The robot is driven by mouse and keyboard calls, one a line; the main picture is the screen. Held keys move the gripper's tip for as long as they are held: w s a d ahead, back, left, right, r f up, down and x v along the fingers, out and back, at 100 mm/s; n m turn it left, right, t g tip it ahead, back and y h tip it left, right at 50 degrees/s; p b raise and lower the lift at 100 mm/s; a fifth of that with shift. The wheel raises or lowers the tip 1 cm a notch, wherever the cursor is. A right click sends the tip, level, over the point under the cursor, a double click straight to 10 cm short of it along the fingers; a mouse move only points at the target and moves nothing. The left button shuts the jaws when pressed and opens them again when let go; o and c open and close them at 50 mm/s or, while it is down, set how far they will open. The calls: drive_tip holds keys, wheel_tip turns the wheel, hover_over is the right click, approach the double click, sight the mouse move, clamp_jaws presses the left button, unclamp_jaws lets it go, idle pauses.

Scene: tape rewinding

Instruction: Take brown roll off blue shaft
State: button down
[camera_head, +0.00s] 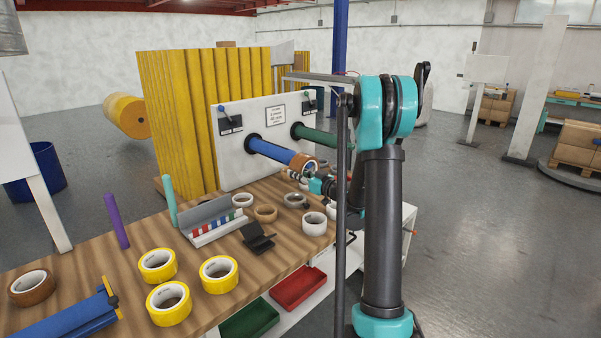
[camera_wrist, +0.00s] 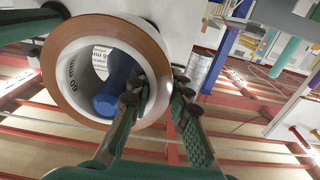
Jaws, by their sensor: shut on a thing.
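The brown roll (camera_head: 304,162) is at the free end of the blue shaft (camera_head: 270,150), which sticks out of the white panel. My gripper (camera_head: 313,177) is at the roll's near lower side. In the wrist view the brown roll (camera_wrist: 72,38) faces the camera, with a white core. The blue shaft's end (camera_wrist: 117,90) shows through its hole. My gripper (camera_wrist: 157,92) is shut on the roll's wall, one finger inside the hole and one outside. I cannot tell whether the roll still surrounds the shaft or is just clear of its tip.
A green shaft (camera_head: 314,136) sticks out beside the blue one. The wooden table (camera_head: 110,262) below holds several yellow, white and brown rolls, a grey rack (camera_head: 208,217) and a black stand (camera_head: 257,239). A red bin (camera_head: 298,288) and a green bin (camera_head: 249,319) sit below its edge.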

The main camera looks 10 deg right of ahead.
sight(299, 166)
drive_tip(key=shift+r, duration=0.1)
drive_tip(key=shift+r, duration=0.5)
drive_tip(key=shift+s+d+r, duration=0.25)
drive_tip(key=shift+s+r, duration=0.05)
drive_tip(key=shift+r, duration=0.3)
drive_tip(key=shift+s+d+r, duration=0.2)
drive_tip(key=shift+s+r, duration=0.05)
drive_tip(key=shift+r, duration=0.3)
drive_tip(key=v, duration=1.6)
drive_tip(key=shift+s, duration=0.35)
